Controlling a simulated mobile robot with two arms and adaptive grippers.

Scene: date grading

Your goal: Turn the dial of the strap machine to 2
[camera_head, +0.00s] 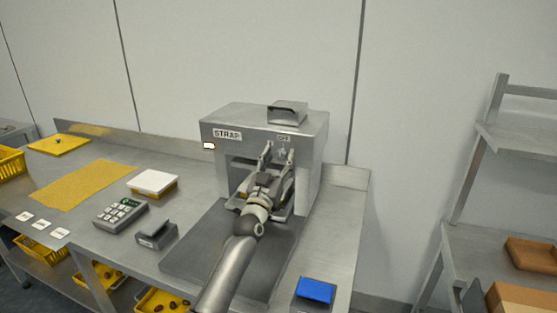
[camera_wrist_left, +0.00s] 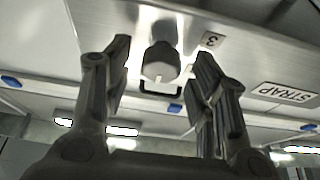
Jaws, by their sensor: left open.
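The strap machine (camera_head: 222,120) is a grey metal box on the bench with a STRAP label on its front. Its dial (camera_wrist_left: 160,62) is a grey knob with a light mark at its lower edge in the left wrist view. A small label (camera_wrist_left: 211,40) that looks like a 3 is beside it. In the head view an OFF label (camera_head: 283,138) shows above the dial, which is partly hidden by my gripper. My left gripper (camera_head: 278,153) is open, with one finger on each side of the dial. Gaps show between the fingers and the knob.
On the bench to the left are a keypad device (camera_head: 121,213), a white-topped scale (camera_head: 153,182), a small grey device (camera_head: 156,234) and a yellow mat (camera_head: 82,185). A blue pad (camera_head: 315,290) lies at the front right. A shelf rack (camera_head: 490,185) stands at the right.

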